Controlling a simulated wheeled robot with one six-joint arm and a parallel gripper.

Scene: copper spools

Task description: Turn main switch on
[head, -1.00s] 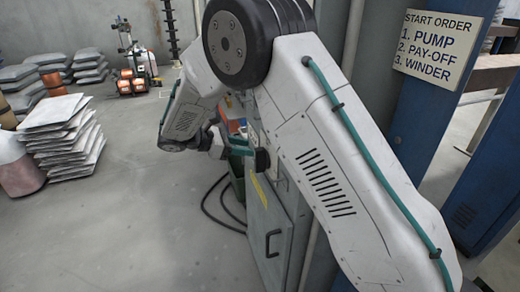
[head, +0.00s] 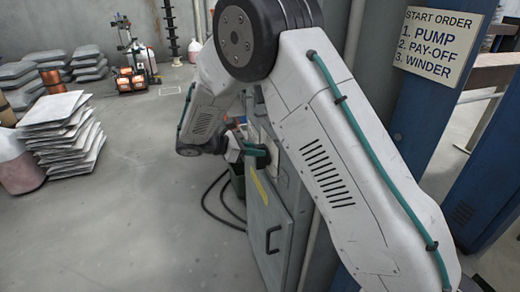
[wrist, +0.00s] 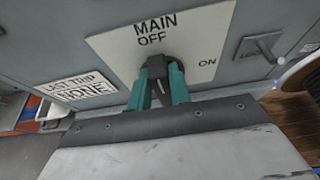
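The main switch is a dark handle (wrist: 157,66) on a white plate (wrist: 105,43) marked MAIN, OFF and ON on a grey cabinet. OFF is printed just above the handle and ON to its right in the wrist view. My gripper (wrist: 160,80) has its teal fingers on either side of the handle, with no clear gap at the tips; it looks shut on it. The fingers hide part of the handle, so its exact angle is hard to read. In the head view my gripper (head: 250,148) reaches the cabinet's face; my arm hides much of the cabinet.
A small lever (wrist: 261,46) sits right of the plate, and a LAST TRIP NONE label (wrist: 78,88) sits left. The cabinet (head: 270,215) has a door with a black handle. A START ORDER sign (head: 432,45) hangs on a blue post.

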